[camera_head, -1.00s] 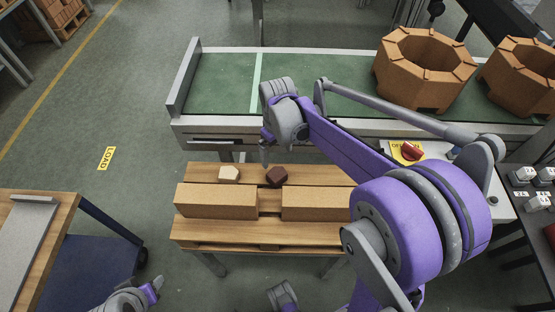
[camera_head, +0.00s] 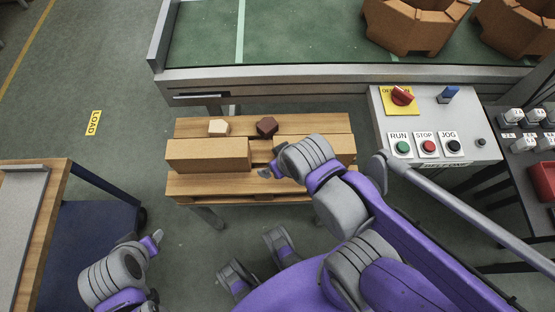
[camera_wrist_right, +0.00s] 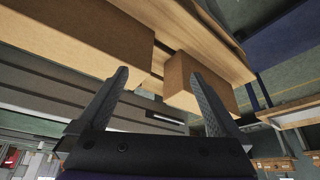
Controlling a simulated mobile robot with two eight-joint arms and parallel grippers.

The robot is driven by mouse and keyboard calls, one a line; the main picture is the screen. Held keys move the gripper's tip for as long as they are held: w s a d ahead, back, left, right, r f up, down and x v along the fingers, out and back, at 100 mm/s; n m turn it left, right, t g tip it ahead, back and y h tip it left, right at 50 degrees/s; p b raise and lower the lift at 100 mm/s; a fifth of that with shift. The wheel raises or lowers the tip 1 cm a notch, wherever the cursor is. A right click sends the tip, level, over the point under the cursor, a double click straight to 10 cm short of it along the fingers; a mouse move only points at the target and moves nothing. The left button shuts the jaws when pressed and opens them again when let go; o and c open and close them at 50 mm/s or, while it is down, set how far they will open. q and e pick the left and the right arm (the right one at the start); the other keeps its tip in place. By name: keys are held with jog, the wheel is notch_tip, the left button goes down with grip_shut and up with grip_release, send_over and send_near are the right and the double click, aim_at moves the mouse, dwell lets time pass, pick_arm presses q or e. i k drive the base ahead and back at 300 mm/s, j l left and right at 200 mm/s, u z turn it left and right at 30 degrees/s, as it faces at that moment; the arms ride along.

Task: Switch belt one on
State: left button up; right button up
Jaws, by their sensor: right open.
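The control box (camera_head: 437,128) stands right of the pallet table. Below are a green RUN button (camera_head: 403,147), a red STOP button (camera_head: 429,147) and a black JOG button (camera_head: 454,146). A green conveyor belt (camera_head: 300,35) runs across the back. My right gripper (camera_head: 266,173) is over the pallet's front, left of the box; in the right wrist view it (camera_wrist_right: 158,78) is open and empty. My left gripper (camera_head: 155,241) is low at the left, its jaws unclear.
More switches (camera_head: 512,117) line the right bench. A blue cart (camera_head: 95,232) stands left.

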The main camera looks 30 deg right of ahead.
aim_at(400, 97)
jog(key=k, duration=0.45)
jog(key=i+z, duration=0.25)
jog(key=i+j+z, duration=0.1)
jog(key=z, duration=0.2)
jog(key=i+z, duration=0.1)
jog(key=z, duration=1.6)
